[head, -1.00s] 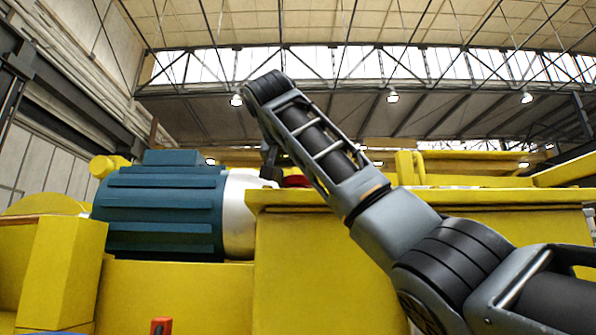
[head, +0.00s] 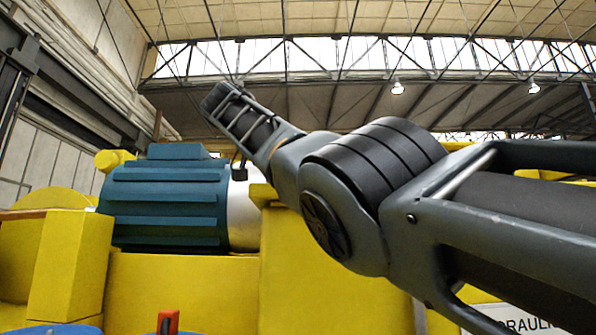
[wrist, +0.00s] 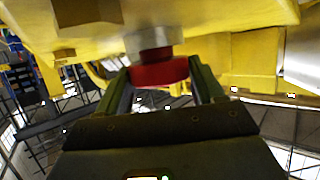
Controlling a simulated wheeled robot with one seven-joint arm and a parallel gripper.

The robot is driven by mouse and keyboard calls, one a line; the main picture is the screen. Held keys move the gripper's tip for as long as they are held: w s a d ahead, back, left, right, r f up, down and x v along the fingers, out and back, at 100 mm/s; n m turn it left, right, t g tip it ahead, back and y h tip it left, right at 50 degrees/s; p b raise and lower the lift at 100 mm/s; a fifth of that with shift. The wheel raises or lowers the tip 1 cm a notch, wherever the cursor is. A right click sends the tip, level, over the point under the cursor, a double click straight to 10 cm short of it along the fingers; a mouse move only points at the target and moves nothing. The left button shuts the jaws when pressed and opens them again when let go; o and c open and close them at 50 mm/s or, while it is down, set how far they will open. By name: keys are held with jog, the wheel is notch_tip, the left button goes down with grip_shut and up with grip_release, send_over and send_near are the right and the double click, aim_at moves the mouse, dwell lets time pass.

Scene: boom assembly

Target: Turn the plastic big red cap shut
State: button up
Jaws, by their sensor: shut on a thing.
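The big red cap (wrist: 160,73) shows in the wrist view, below a grey metal neck (wrist: 152,45) on the yellow machine (wrist: 190,16). My gripper (wrist: 162,76) has a finger on each side of the cap and is shut on it. The cap appears to sit against the neck; how far it is turned I cannot tell. In the head view my arm crosses the picture and hides the cap.
A blue-green motor (head: 165,205) with a silver end stands left of my arm on the yellow machine. An orange-red handle (head: 168,322) stands at the bottom. Yellow machine walls lie close around the cap in the wrist view.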

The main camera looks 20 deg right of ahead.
jog(key=shift+r, duration=0.1)
dwell(0.5)
jog(key=o, duration=1)
jog(key=shift+a, duration=0.1)
jog(key=shift+v, duration=3.8)
